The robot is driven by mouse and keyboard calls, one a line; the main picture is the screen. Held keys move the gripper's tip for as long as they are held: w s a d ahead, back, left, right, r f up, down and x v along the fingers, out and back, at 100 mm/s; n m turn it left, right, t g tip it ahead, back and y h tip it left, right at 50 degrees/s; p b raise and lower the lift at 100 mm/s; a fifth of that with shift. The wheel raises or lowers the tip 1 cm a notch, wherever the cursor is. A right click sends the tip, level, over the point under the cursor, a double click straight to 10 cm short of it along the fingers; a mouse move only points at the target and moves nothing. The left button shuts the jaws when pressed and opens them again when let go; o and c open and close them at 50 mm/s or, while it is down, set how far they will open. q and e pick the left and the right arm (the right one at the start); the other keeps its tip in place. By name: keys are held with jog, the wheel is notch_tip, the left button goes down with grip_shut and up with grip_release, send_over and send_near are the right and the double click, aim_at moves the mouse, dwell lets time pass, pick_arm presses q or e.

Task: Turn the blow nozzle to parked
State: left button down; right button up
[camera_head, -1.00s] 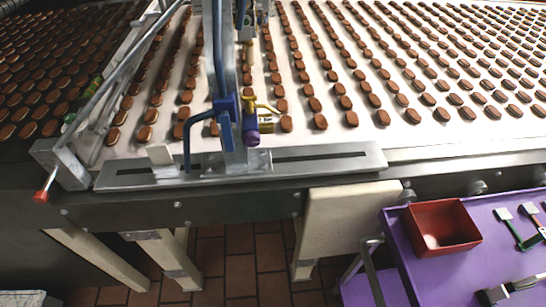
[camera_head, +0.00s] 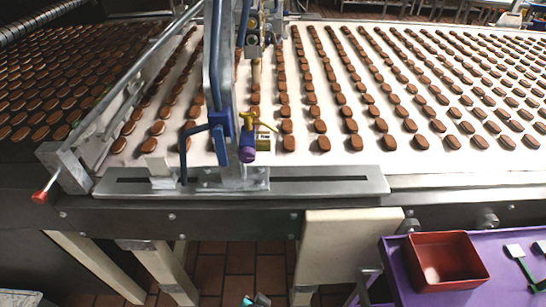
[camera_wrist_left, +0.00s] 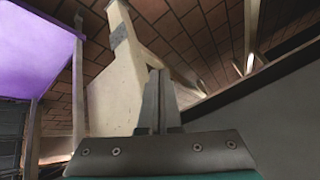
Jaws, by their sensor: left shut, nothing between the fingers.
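Over the near edge of the conveyor stands a grey upright post (camera_head: 213,75) with a blue clamp (camera_head: 220,130) and a bent blue handle. A brass-coloured piece (camera_head: 255,72) hangs further up. I cannot tell which of these parts is the blow nozzle, or which way it is turned. My left gripper (camera_wrist_left: 159,100) is shut and empty in the left wrist view, with a beige leg beyond it. I do not make out my right gripper.
Rows of brown biscuits fill the white belt (camera_head: 210,150). A slotted metal plate (camera_head: 330,186) runs along the belt's front edge, and a red-tipped lever (camera_head: 40,196) sticks out left. A purple cart (camera_head: 400,285) with a red bin (camera_head: 470,280) stands at the lower right.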

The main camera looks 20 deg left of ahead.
pick_arm(q)
jog(key=w+d+r+n+t+y+p, duration=0.15)
jog(key=w+r, duration=0.25)
jog(key=r, duration=0.5)
jog(key=w+d+r+n+t+p, duration=0.1)
jog(key=w+d+r+t, duration=0.2)
jog(key=r, duration=0.7)
jog(key=n+t+y+p, duration=0.2)
jog(key=n+t+y, duration=0.15)
jog(key=n, duration=0.25)
send_near(266, 126)
jog(key=shift+m, duration=0.25)
jog(key=p+x, duration=0.1)
jog(key=x, duration=0.4)
jog(key=shift+r+p, duration=0.1)
jog(key=shift+p, duration=0.2)
jog(key=shift+x, duration=0.95)
